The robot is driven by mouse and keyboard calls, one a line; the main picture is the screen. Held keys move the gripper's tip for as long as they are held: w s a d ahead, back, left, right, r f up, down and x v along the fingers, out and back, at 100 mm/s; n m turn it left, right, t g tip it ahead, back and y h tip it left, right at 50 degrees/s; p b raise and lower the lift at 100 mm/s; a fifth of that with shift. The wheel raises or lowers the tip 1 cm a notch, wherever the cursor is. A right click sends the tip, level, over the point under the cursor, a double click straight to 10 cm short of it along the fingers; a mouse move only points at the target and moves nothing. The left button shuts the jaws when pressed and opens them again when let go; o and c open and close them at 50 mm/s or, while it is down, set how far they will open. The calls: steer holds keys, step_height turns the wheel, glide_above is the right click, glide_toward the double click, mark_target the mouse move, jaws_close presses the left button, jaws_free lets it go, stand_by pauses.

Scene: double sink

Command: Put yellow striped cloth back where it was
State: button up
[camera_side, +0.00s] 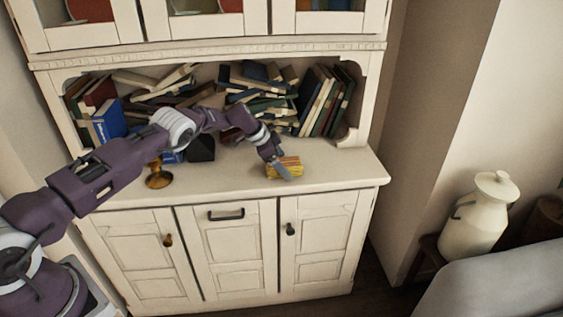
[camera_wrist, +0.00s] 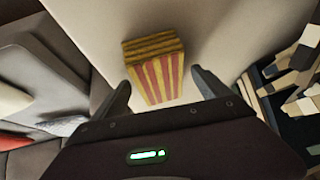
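The yellow striped cloth (camera_side: 291,165) is a small folded block with yellow and reddish stripes. It lies on the cabinet's white counter (camera_side: 230,180), near the right part of the front edge. In the wrist view the cloth (camera_wrist: 154,75) shows red and cream stripes on one face and yellow folded layers on top. My gripper (camera_side: 280,172) is right at the cloth in the side view. In the wrist view my gripper (camera_wrist: 160,83) is open, with one finger on each side of the cloth's near end. A gap shows on both sides, and I cannot tell whether either finger touches it.
Many books (camera_side: 265,90) are stacked and leaning in the shelf behind the counter. A brass stand (camera_side: 158,175) and a dark box (camera_side: 201,148) are at the counter's left. The counter right of the cloth is clear. A cream jug (camera_side: 480,215) stands away at the right.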

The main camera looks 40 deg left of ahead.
steer(key=shift+s+a+r, duration=0.1)
steer(key=shift+a+r, duration=0.1)
steer(key=shift+r, duration=0.3)
steer(key=v, duration=1.1)
steer(key=s+d+r+n, duration=0.2)
steer(key=s+d+r, duration=0.4)
steer(key=s+r, duration=0.4)
steer(key=s+d+r+n, duration=0.1)
steer(key=s+d+r, duration=0.5)
steer(key=r, duration=0.6)
steer(key=s+d+n+y, duration=0.1)
steer(key=s+n+y, duration=0.2)
steer(key=s, duration=2.9)
steer(key=f+n, duration=0.1)
steer(key=n, duration=0.1)
steer(key=shift+n, duration=0.3)
